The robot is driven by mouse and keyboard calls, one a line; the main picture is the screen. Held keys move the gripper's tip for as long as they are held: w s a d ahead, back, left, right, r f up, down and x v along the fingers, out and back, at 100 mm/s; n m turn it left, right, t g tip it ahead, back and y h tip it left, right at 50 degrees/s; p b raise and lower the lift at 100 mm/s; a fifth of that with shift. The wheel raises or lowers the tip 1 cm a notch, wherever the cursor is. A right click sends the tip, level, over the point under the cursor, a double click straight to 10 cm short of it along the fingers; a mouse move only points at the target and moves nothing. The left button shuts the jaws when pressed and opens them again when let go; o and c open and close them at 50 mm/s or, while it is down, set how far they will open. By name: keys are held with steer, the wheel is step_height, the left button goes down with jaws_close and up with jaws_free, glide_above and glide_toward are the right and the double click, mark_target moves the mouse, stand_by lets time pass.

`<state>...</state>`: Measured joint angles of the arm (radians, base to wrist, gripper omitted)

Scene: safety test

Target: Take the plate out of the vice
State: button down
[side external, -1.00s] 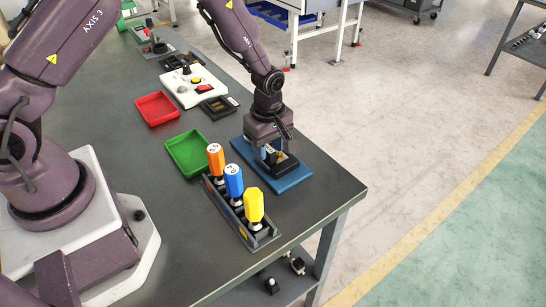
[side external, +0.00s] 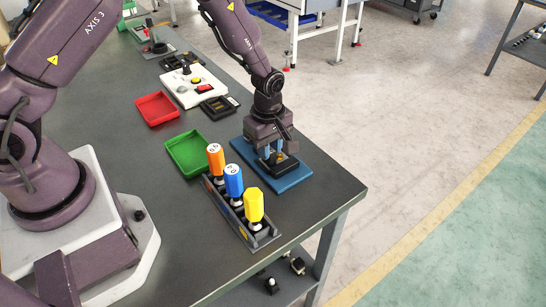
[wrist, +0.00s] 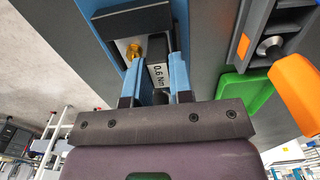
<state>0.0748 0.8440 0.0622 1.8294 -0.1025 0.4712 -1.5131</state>
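The vice (side external: 284,168) is a dark block on a blue base (side external: 295,182) near the table's right edge. In the wrist view its dark jaw (wrist: 130,20) shows with a brass round part (wrist: 133,50) beside it. My gripper (side external: 275,156) points down at the vice. Its two light blue fingers stand apart in the wrist view (wrist: 157,65). A piece labelled "0.6 Nm" (wrist: 160,74) shows between them. I cannot tell whether it belongs to the vice. The plate cannot be clearly made out; my fingers and the vice partly hide that area.
A rack (side external: 242,227) with orange (side external: 215,158), blue (side external: 233,181) and yellow (side external: 254,205) handles stands close to the vice at the front. A green tray (side external: 187,154) and a red tray (side external: 157,108) lie to the left. A white panel with buttons (side external: 192,86) is farther back.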

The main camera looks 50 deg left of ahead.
steer(key=shift+r, duration=3.3)
